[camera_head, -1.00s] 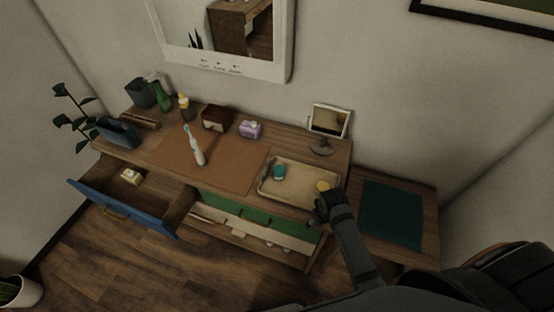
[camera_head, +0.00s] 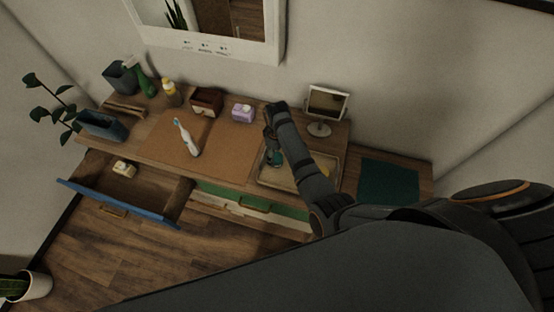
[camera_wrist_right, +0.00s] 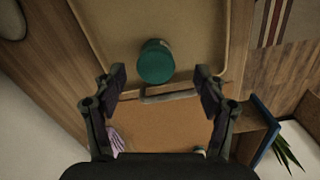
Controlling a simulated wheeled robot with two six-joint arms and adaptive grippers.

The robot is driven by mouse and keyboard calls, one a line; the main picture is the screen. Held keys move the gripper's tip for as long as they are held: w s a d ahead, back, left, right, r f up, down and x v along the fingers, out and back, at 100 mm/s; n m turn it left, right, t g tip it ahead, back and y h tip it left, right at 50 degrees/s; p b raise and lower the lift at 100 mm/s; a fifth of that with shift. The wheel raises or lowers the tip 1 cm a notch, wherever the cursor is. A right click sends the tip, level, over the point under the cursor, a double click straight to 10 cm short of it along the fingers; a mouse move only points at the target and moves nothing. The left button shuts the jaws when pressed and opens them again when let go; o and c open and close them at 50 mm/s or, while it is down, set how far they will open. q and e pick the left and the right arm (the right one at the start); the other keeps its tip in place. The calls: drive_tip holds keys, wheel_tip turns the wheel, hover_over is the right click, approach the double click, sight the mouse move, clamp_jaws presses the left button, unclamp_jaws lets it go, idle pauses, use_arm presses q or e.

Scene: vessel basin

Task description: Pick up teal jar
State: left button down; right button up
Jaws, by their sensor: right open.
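The teal jar (camera_head: 275,159) stands in the beige tray (camera_head: 297,184) on the right part of the wooden dresser, partly hidden by my right arm in the head view. My right gripper (camera_head: 270,137) hangs over the tray just above the jar. In the right wrist view the jar (camera_wrist_right: 156,61) lies ahead, roughly centred between the spread fingertips of my right gripper (camera_wrist_right: 160,80). The gripper is open with nothing in it. My left gripper is not in view.
A tray handle (camera_wrist_right: 168,95) shows beside the jar. A blue-fronted drawer (camera_head: 120,203) is open at the left. The brown mat (camera_head: 230,150) is mostly bare.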

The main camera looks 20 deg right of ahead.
sight(277, 157)
drive_tip(key=shift+w+f, duration=0.25)
drive_tip(key=shift+f, duration=0.05)
drive_tip(key=shift+w+f, duration=0.2)
drive_tip(key=shift+f, duration=0.8)
wheel_tip(277, 157, down, 4)
drive_tip(key=b, duration=0.3)
drive_tip(key=shift+r+b, duration=0.25)
drive_tip(key=shift+b, duration=0.1)
drive_tip(key=shift+r, duration=0.15)
drive_tip(key=c, duration=1.3)
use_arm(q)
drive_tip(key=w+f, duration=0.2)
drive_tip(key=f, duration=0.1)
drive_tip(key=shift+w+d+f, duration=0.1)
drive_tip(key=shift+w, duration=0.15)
use_arm(e)
drive_tip(key=shift+r, duration=0.1)
